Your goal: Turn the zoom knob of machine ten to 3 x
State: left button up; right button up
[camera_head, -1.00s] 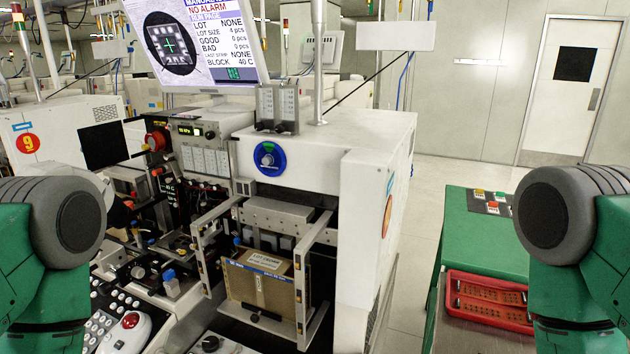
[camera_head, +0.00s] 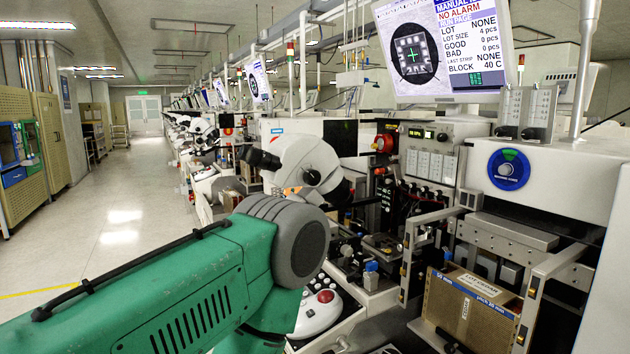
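The near machine (camera_head: 590,190) stands at the right, under a tilted monitor; no number shows on it from here. A white microscope (camera_head: 300,158) with dark eyepieces (camera_head: 260,158) stands left of its front panel. A small dark round part (camera_head: 312,177) shows on the microscope's side; I cannot tell whether it is the zoom knob, and no scale is readable. A blue round dial (camera_head: 508,169) with a pale centre knob is on the machine's white housing. My green left arm reaches in from the lower left, its grey joint partly in front of the microscope. Neither gripper is in view.
The monitor (camera_head: 440,48) hangs above the panel. A brown box (camera_head: 468,308) sits in a metal frame at the lower right. A white pad with a red ball (camera_head: 325,297) lies below the microscope. A clear aisle (camera_head: 115,215) runs back on the left, past yellow cabinets.

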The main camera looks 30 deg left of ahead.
aim_at(312, 177)
jog(key=j+u, duration=0.1)
jog(key=u, duration=0.9)
